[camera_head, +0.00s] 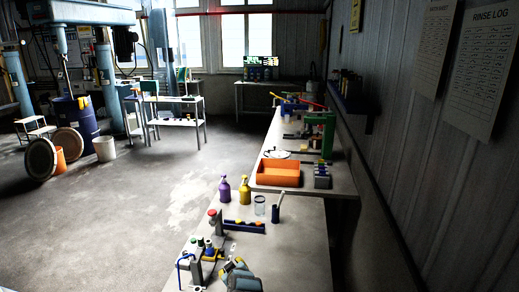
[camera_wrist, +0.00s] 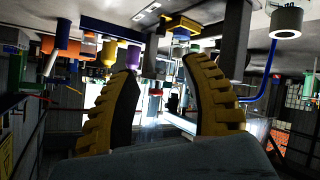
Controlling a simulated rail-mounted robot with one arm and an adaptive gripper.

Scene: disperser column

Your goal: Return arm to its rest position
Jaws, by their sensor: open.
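My gripper (camera_wrist: 160,68) fills the lower part of the wrist view. Its two yellow ribbed fingers are spread apart, with nothing held between them. The wrist view looks upside down, with the bench and its items along the top edge behind the fingers. In the head view, my gripper (camera_head: 238,266) shows as a small grey and yellow shape at the bottom, over the near bench (camera_head: 295,250). It is just right of the stand with the red top (camera_head: 213,218). Most of my arm is out of the frame.
A purple bottle (camera_head: 224,190), a yellow bottle (camera_head: 245,190), a clear jar (camera_head: 260,205), a dark holder (camera_head: 276,212) and a blue tray (camera_head: 244,227) stand on the near bench. An orange bin (camera_head: 278,173) sits farther back. The wall borders the right; open floor (camera_head: 130,220) lies left.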

